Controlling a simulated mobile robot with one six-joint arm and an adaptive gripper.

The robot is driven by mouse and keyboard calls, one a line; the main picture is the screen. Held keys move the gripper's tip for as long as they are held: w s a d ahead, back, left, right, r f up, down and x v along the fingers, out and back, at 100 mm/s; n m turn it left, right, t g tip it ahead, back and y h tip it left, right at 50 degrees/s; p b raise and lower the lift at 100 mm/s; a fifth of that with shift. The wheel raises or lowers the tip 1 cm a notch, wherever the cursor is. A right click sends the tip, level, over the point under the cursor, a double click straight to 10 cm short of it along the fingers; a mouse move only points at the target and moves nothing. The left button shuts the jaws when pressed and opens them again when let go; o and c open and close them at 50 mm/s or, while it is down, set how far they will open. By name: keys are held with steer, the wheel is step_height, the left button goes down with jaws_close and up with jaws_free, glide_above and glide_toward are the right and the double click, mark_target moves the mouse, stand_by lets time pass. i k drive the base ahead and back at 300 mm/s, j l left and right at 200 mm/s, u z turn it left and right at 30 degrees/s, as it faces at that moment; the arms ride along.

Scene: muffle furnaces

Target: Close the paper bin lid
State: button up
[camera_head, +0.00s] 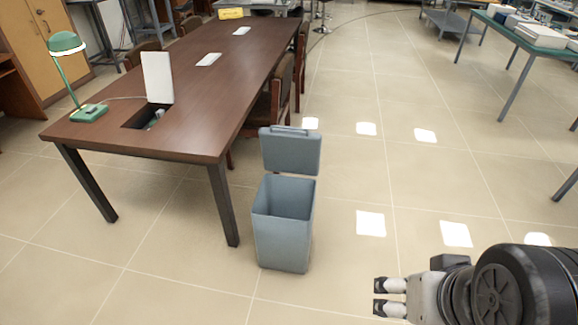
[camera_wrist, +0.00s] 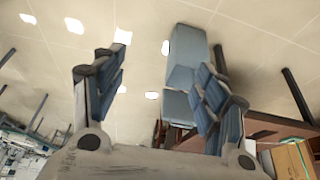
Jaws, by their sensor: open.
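The paper bin (camera_head: 283,238) is a grey-blue open box standing upright on the floor, at the middle of the head view. Its lid (camera_head: 290,151) stands up along the bin's back edge, so the mouth is open. My gripper (camera_head: 378,296) is at the lower right of the head view, to the right of the bin and apart from it. In the wrist view the fingers of my gripper (camera_wrist: 160,82) are spread with nothing between them touching. The bin (camera_wrist: 187,57) shows beyond the fingers, with the lid (camera_wrist: 177,106) below it in the picture, partly behind the right finger.
A long brown table (camera_head: 190,82) stands left of the bin, its near leg (camera_head: 223,203) close by. A green lamp (camera_head: 68,46) and a raised white panel (camera_head: 157,77) are on it. Chairs (camera_head: 273,106) line its right side. Tiled floor is clear right of the bin.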

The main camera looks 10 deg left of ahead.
mark_target(288, 151)
steer(key=i+j, duration=0.3)
steer(key=i, duration=0.2)
steer(key=i+j, duration=0.25)
steer(key=i, duration=0.25)
steer(key=i+j, duration=0.3)
steer(key=i, duration=0.2)
steer(key=i+j, duration=0.25)
steer(key=i, duration=0.25)
steer(key=z, duration=0.05)
